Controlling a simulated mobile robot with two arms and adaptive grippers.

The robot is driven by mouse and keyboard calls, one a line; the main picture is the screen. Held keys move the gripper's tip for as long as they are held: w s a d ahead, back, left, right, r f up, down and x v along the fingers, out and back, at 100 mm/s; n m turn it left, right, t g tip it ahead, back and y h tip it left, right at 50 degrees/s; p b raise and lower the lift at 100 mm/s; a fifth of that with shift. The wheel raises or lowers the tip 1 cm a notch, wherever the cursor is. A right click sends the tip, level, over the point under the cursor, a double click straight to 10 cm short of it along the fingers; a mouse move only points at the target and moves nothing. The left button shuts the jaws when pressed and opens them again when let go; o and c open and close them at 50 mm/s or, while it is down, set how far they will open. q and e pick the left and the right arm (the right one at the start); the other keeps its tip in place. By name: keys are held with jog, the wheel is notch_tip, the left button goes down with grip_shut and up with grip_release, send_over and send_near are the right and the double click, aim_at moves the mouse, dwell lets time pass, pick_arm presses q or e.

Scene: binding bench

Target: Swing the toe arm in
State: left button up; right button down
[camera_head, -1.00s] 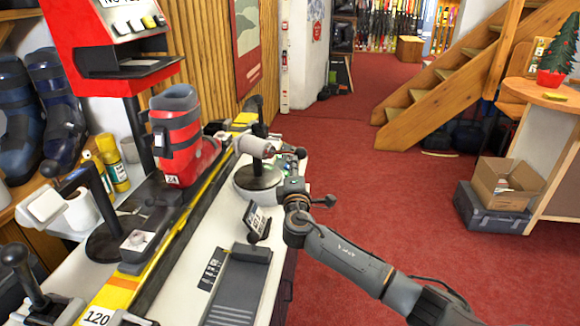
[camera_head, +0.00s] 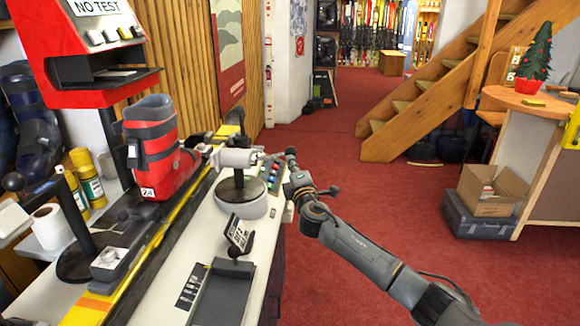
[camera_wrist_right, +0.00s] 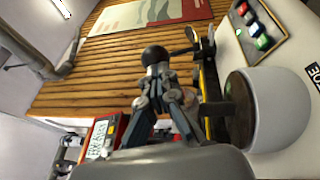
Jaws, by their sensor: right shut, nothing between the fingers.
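The toe arm (camera_head: 238,157) carries a pale roller on a dark post over a round white base (camera_head: 252,206), at the bench's right edge. Its black ball knob (camera_head: 290,152) points right, away from the red ski boot (camera_head: 152,150). In the wrist view the knob (camera_wrist_right: 155,55) lies just past my fingertips; whether they touch I cannot tell. My right gripper (camera_head: 294,176) is shut and empty beside the knob; its fingers also show in the wrist view (camera_wrist_right: 160,85). My left gripper is not in view.
The boot stands on a yellow ski (camera_head: 178,206) along the bench. Coloured buttons (camera_head: 270,172) lie behind the base. The red carpet (camera_head: 340,190) to the right is open.

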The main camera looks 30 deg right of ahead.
dwell(0.3)
jog(key=v, duration=1.2)
jog(key=s+d+f+m+g+y+p, duration=0.1)
jog(key=s+f+m+g, duration=0.2)
jog(key=f, duration=1.2)
jog(key=s+f+m+g+y+p, duration=0.1)
jog(key=s+f+g, duration=0.25)
jog(key=f, duration=1.25)
jog(key=s+a+f+m+g+y, duration=0.1)
jog(key=s+a+f+m+g, duration=0.1)
jog(key=s+f, duration=0.6)
jog(key=s+a+f+m+g+y, duration=0.1)
jog(key=s+a+f+g, duration=0.15)
jog(key=s+f, duration=0.55)
jog(key=s+a+f+m+g+y, duration=0.1)
jog(key=s+a+f, duration=0.3)
jog(key=s, duration=0.5)
jog(key=s+a+f+m+g+y+p, duration=0.1)
jog(key=s+a+f+m+g, duration=0.2)
jog(key=s, duration=0.7)
jog(key=s+a+f+m+g+y+p, duration=0.1)
jog(key=s+a+f+m+g, duration=0.1)
jog(key=s+a+f, duration=0.5)
jog(key=s+f, duration=0.1)
jog(key=s, duration=0.2)
jog(key=shift+f, duration=0.2)
